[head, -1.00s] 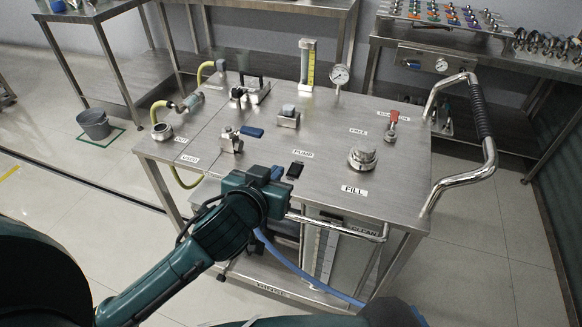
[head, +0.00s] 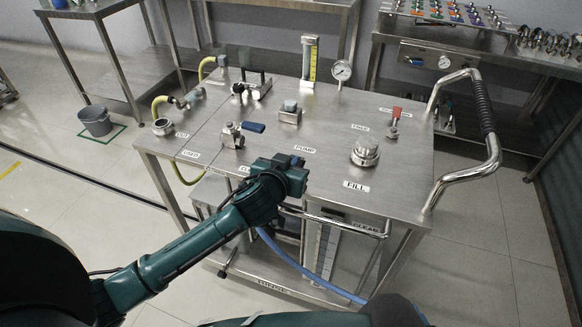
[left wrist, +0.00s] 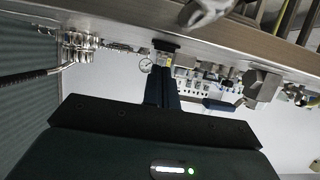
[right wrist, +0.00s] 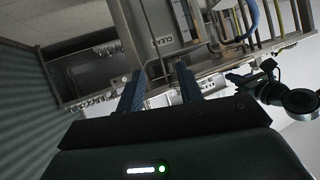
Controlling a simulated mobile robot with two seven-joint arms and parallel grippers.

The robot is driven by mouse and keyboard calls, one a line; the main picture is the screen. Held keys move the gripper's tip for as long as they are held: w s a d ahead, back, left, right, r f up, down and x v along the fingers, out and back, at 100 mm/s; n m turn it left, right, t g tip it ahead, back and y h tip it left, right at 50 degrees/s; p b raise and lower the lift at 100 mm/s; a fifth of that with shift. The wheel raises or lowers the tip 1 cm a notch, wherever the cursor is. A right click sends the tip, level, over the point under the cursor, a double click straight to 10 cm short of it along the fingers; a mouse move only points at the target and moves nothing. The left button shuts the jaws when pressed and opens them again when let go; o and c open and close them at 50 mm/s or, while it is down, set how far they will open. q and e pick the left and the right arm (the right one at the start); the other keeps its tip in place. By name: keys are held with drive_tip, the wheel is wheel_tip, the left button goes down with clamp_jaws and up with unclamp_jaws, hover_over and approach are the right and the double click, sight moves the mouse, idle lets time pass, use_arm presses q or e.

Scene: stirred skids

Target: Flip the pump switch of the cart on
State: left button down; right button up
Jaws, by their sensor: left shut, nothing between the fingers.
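The steel cart (head: 235,120) stands in front of me, with a PUMP label (head: 305,149) on its top. My left gripper (head: 297,163) is over the cart's front edge, just in front of that label. It hides the small black pump switch in the head view. In the left wrist view a black piece, which looks like the pump switch (left wrist: 166,45), lies right at the tips of my shut left fingers (left wrist: 163,82). I cannot tell whether they touch. My right gripper (right wrist: 160,88) is open and empty, below the cart top near its front.
A blue-handled valve (head: 233,134), a square-topped fitting (head: 290,113), a FILL cap (head: 366,151) and a red-handled valve (head: 395,117) stand on the cart top. A bent push handle (head: 490,150) rises at the right. A blue hose (head: 300,272) hangs below the front.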

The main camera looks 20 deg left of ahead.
use_arm(q)
drive_tip(key=shift+s+f, duration=0.1)
drive_tip(key=shift+f, duration=0.5)
drive_tip(key=shift+f+b, duration=0.2)
drive_tip(key=shift+b, duration=0.15)
drive_tip(key=f+b, duration=0.1)
drive_tip(key=b, duration=0.2)
drive_tip(key=shift+s+f+t, duration=0.15)
drive_tip(key=shift+f+t, duration=0.05)
drive_tip(key=shift+t, duration=0.2)
drive_tip(key=shift+r+p, duration=0.35)
drive_tip(key=shift+r, duration=0.15)
use_arm(e)
drive_tip(key=shift+d+f+t, duration=0.15)
drive_tip(key=shift+f+t, duration=0.1)
drive_tip(key=shift+t, duration=0.05)
drive_tip(key=shift+m, duration=0.3)
